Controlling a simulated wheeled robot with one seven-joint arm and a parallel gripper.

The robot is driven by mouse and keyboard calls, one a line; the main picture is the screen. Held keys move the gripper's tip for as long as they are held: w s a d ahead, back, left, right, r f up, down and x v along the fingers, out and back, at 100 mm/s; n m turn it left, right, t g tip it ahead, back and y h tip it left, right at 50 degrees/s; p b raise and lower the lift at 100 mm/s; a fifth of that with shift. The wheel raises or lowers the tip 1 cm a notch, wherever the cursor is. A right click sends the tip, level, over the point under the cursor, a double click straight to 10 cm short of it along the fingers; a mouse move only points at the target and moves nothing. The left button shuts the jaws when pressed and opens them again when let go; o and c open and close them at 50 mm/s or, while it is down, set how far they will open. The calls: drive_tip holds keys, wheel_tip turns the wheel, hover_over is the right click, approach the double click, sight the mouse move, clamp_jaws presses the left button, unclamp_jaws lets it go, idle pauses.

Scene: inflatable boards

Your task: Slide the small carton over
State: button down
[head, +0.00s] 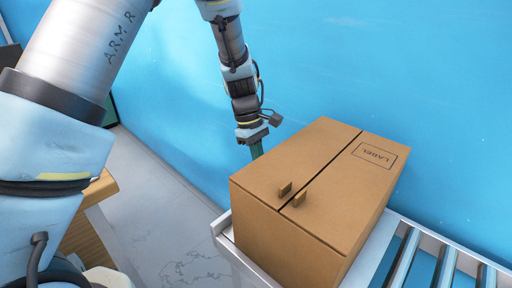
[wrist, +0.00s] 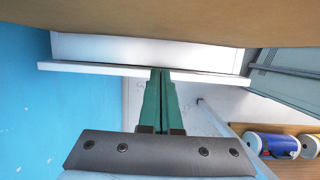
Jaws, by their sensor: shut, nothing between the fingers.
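A brown cardboard carton (head: 285,232) with a printed label and two small tabs on its top sits at the near end of a roller conveyor (head: 440,262) in the head view. In the wrist view the carton's brown side (wrist: 160,22) fills the top edge. My gripper (head: 257,152) points down just behind the carton's far left side, by the blue wall. Its fingertips are partly hidden by the carton in the head view. In the wrist view the green fingers (wrist: 161,80) are together with nothing between them. I cannot tell whether they touch the carton.
The blue wall (head: 350,60) runs close behind the carton and gripper. Bare rollers lie right of the carton. A wooden surface (head: 92,215) is at left, above a pale marbled floor (head: 175,235). A blue-and-white cylinder (wrist: 272,144) lies on wood in the wrist view.

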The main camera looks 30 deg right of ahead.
drive_tip(key=shift+s+d+f+p, duration=0.1)
drive_tip(key=shift+s+d+p, duration=0.15)
drive_tip(key=shift+s, duration=0.8)
drive_tip(key=shift+s+d+f+p, duration=0.1)
drive_tip(key=shift+s+d+p, duration=0.15)
drive_tip(key=shift+s, duration=0.75)
